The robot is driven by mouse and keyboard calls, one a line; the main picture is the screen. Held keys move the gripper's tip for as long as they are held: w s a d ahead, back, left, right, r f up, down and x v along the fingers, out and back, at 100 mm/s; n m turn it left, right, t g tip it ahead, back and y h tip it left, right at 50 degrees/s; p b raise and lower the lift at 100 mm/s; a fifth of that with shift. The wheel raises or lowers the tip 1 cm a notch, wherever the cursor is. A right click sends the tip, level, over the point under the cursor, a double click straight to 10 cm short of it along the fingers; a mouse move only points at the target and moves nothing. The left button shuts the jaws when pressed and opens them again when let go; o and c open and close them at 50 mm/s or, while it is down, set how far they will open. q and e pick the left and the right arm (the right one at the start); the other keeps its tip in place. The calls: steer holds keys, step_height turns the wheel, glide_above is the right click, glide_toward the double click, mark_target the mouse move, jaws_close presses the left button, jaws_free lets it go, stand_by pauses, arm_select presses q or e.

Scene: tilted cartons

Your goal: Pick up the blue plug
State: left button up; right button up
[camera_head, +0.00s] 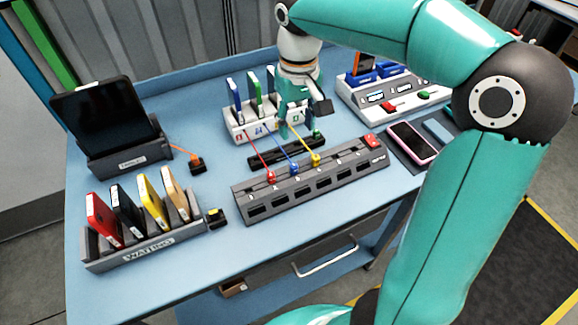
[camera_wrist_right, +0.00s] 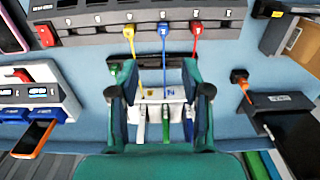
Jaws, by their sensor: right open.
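The blue plug (camera_head: 294,168) sits on the grey socket strip (camera_head: 240,203), between a red plug (camera_head: 271,177) and a yellow plug (camera_head: 316,160). A blue cable runs from it toward the white device rack. In the right wrist view the blue plug (camera_wrist_right: 163,31) is upper centre, on the strip beyond the fingertips. My right gripper (camera_head: 298,128) is over the black bar in front of the rack, behind the plug and apart from it. It shows open and empty in the right wrist view (camera_wrist_right: 160,72), with the blue cable in the gap. My left gripper is out of view.
The white rack (camera_head: 238,131) holds upright devices behind my gripper. A charging station (camera_head: 350,98) and a phone (camera_head: 411,142) lie to the right. A "WAITING" tray (camera_head: 150,250) and a tablet stand (camera_head: 130,158) are left. The front table strip is clear.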

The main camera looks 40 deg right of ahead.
glide_above(294, 165)
steer(key=f, duration=0.7)
steer(key=shift+w+d, duration=0.1)
steer(key=shift+d, duration=0.15)
steer(key=shift+a+f+p, duration=0.15)
steer(key=shift+f+p, duration=0.15)
steer(key=shift+f, duration=1.3)
steer(key=shift+a+f+p, duration=0.1)
steer(key=shift+f+p, duration=0.15)
steer(key=shift+f, duration=1.35)
steer(key=shift+c, duration=0.3)
jaws_close()
